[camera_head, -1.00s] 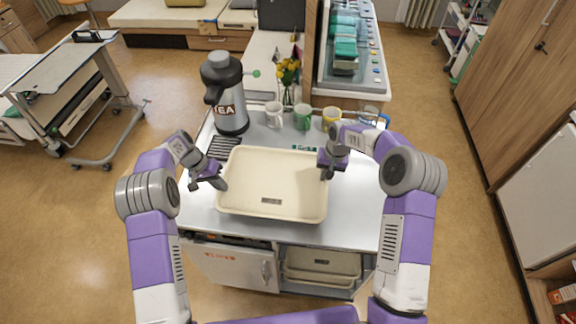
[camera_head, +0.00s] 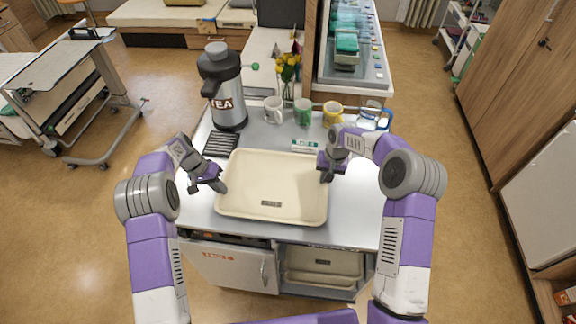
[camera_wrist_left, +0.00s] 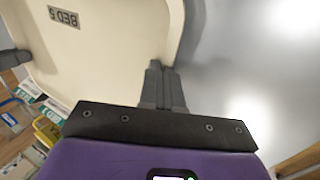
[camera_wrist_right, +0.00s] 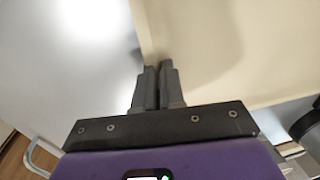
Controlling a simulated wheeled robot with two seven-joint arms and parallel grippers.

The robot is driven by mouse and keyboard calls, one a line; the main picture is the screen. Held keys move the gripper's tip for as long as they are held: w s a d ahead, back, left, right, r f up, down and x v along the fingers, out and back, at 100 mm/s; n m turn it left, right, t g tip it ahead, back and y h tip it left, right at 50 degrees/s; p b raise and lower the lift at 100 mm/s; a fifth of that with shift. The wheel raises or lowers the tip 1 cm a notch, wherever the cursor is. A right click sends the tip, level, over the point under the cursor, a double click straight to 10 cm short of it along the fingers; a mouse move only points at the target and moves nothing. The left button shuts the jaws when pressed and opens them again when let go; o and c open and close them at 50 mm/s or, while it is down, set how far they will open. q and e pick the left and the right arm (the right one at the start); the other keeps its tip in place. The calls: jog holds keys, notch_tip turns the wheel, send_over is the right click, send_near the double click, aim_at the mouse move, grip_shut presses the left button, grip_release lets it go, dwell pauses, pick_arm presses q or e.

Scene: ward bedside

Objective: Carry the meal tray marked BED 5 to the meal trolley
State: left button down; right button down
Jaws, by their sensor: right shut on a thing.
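The cream meal tray (camera_head: 240,165) is over the steel top of a trolley-like unit (camera_head: 355,205), which I take for the meal trolley. The tray looks level and empty. Its label reads BED 5 in the left wrist view (camera_wrist_left: 64,17). My left gripper (camera_head: 221,187) is at the tray's left edge, with its fingers close together on the rim. My right gripper (camera_head: 327,176) is shut on the tray's right rim. I cannot tell whether the tray touches the steel top.
Behind the tray are a TEA flask (camera_head: 222,90), a white mug (camera_head: 273,110), a green mug (camera_head: 303,112), a yellow mug (camera_head: 332,115), a small green-white box (camera_head: 304,146) and a dark grille (camera_head: 220,144). Similar trays (camera_head: 322,263) lie in the compartment below. Steel is bare right of the tray.

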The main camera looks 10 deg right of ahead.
pick_arm(q)
jog(key=c, duration=1.7)
grip_release()
jog(key=shift+d+f, duration=0.2)
jog(key=shift+c, duration=0.2)
pick_arm(e)
jog(key=c, duration=1.7)
grip_release()
jog(key=shift+a+f, duration=0.15)
jog(key=shift+f, duration=0.1)
pick_arm(q)
jog(key=o, duration=0.4)
jog(key=shift+a+r, duration=0.1)
pick_arm(e)
jog(key=o, duration=0.5)
jog(key=shift+r, duration=0.1)
jog(key=shift+c, duration=0.2)
pick_arm(q)
jog(key=shift+a, duration=0.1)
pick_arm(e)
jog(key=shift+r, duration=0.1)
